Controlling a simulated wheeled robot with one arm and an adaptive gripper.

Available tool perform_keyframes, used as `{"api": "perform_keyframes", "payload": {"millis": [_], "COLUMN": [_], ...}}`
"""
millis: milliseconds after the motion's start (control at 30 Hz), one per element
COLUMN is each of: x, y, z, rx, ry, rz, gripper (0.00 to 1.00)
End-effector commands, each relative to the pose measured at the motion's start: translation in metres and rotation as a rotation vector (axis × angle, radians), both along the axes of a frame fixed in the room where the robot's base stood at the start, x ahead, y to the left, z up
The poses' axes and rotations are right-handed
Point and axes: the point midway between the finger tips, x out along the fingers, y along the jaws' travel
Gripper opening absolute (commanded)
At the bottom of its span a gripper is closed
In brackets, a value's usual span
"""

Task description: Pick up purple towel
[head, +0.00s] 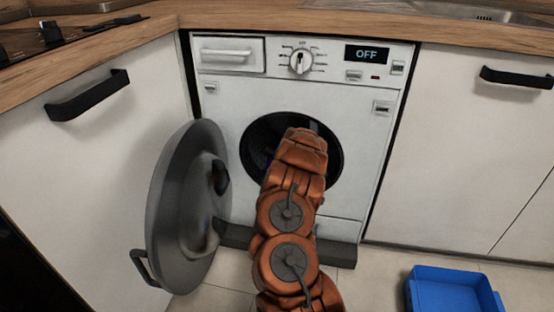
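No purple towel shows in the head view. The white washing machine (225,120) stands under the counter with its round door (170,215) swung wide open to the left. The dark drum opening (258,140) is partly covered by my orange arm. The arm reaches from the bottom of the picture up to the opening. My gripper is hidden behind the arm's own end, at or inside the opening, so its fingers and anything in them cannot be seen.
A blue bin (450,290) sits on the tiled floor at the lower right. White cabinets with black handles flank the machine, and a wooden counter (480,35) runs above. The open door takes up room left of my arm. The machine's display reads OFF.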

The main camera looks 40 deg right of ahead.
Motion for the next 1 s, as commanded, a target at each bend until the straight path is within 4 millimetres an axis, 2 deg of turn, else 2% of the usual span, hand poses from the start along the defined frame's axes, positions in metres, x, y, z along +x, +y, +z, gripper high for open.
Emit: {"api": "perform_keyframes", "payload": {"millis": [67,700,1000], "x": [0.0001,0.0002,0.0004], "y": [0.0001,0.0004,0.0004], "z": [0.0002,-0.0002,0.0023], "rx": [0.000,-0.001,-0.001], "ry": [0.000,0.000,0.000], "rz": [0.000,0.001,0.001], "gripper": [0.97,0.30,0.27]}}
